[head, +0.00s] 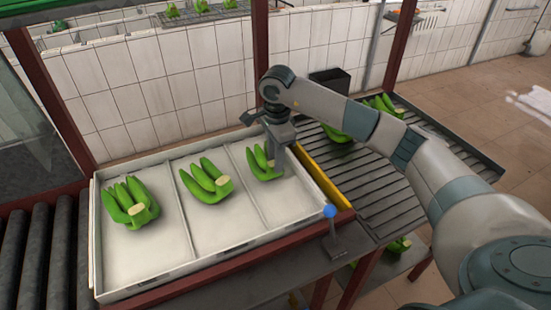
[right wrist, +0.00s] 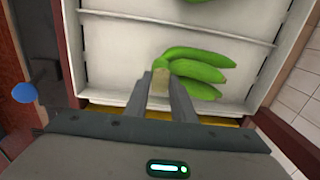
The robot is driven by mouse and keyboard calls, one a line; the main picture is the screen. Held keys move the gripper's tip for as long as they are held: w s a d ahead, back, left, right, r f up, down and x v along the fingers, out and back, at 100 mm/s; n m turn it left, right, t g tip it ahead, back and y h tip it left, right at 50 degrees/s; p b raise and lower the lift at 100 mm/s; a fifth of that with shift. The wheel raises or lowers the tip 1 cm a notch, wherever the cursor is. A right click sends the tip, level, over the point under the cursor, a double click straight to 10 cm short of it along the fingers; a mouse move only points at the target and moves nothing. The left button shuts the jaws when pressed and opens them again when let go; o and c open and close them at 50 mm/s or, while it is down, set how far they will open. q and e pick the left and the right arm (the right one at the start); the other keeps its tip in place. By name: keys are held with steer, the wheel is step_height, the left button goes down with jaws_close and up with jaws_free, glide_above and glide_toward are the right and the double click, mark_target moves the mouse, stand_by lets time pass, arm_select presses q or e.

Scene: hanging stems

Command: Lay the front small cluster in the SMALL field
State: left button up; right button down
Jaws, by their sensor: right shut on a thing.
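My right gripper (head: 277,160) is over the right field of the white tray (head: 285,205), with its fingers pointing down. It is shut on the crown of a small green banana cluster (head: 259,166). In the right wrist view the cluster (right wrist: 195,68) extends away from the fingers (right wrist: 160,85), within the tray walls. I cannot tell whether it touches the tray floor. A cluster (head: 206,184) lies in the middle field, and a fuller cluster (head: 131,204) lies in the left field. No field labels are readable. My left gripper is not in view.
A roller conveyor (head: 375,190) right of the tray carries more clusters (head: 380,104), beyond a yellow strip (head: 322,178). A blue-topped lever (head: 331,212) stands at the tray's front right corner. Dark rollers (head: 45,260) lie to the left. Red posts (head: 261,40) rise behind.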

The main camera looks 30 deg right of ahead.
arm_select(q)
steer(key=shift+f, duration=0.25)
arm_select(e)
steer(key=shift+f, duration=0.25)
steer(key=c, duration=1.4)
jaws_free()
steer(key=shift+c, duration=0.2)
steer(key=shift+r+b, duration=0.4)
steer(key=shift+r, duration=0.05)
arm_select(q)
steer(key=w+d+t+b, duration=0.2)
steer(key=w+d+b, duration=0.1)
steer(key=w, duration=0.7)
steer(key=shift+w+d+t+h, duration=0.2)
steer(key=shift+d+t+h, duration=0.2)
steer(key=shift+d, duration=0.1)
arm_select(e)
step_height(320, 180, up, 17)
steer(key=shift+s+f, duration=0.2)
steer(key=shift+s, duration=0.25)
